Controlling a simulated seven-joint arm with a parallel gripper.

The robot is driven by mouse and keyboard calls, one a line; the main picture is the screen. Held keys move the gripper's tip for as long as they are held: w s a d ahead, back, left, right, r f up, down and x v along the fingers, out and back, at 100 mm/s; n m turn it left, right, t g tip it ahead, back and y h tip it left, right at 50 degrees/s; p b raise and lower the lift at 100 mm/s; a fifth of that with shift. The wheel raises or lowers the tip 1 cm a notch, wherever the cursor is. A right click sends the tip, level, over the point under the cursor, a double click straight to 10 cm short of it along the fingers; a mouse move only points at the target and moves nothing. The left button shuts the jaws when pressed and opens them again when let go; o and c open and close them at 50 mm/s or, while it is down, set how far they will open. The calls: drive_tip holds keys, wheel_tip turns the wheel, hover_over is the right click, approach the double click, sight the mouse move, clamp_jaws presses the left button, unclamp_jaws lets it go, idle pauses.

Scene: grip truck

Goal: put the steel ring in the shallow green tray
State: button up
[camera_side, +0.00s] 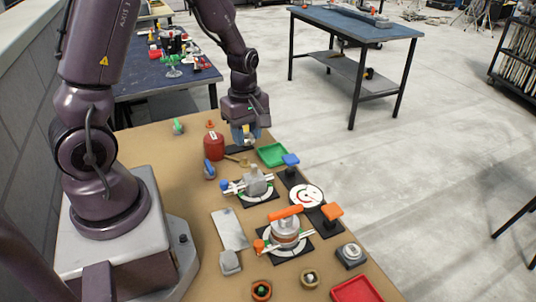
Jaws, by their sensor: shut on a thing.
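The shallow green tray (272,155) lies on the brown table near its far right edge, and no thing shows in it. My gripper (244,142) points down just left of the tray and a little beyond it, close above the table. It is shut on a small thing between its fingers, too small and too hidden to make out. I cannot tell the steel ring apart anywhere in this view; whether it is the held thing is unclear.
A red canister (213,147) stands just left of my gripper. Fixtures with a grey block (255,181) and an orange-handled part (285,230) stand nearer. A blue-topped post (291,160) is right of the tray. A red tray (356,290) lies at the near edge.

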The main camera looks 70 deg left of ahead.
drive_tip(key=shift+s+a+f+m, duration=0.15)
drive_tip(key=shift+s+a+m, duration=0.05)
drive_tip(key=shift+a+m, duration=0.2)
drive_tip(key=shift+s+a+f+m, duration=0.15)
drive_tip(key=shift+s+a+m, duration=0.05)
drive_tip(key=shift+a+m, duration=0.2)
hover_over(274, 156)
drive_tip(key=shift+m, duration=0.3)
drive_tip(key=f, duration=0.9)
drive_tip(key=shift+s+d+f, duration=0.1)
drive_tip(key=shift+s+d, duration=0.1)
drive_tip(key=shift+s, duration=0.1)
drive_tip(key=shift+w+a+f, duration=0.1)
drive_tip(key=shift+w+f, duration=0.05)
drive_tip(key=shift+f, duration=0.05)
drive_tip(key=shift+w+a+f, duration=0.1)
drive_tip(key=shift+w+f, duration=0.1)
drive_tip(key=shift+f, duration=1.6)
drive_tip(key=shift+f, duration=0.1)
drive_tip(key=o, duration=0.6)
drive_tip(key=shift+o, duration=0.2)
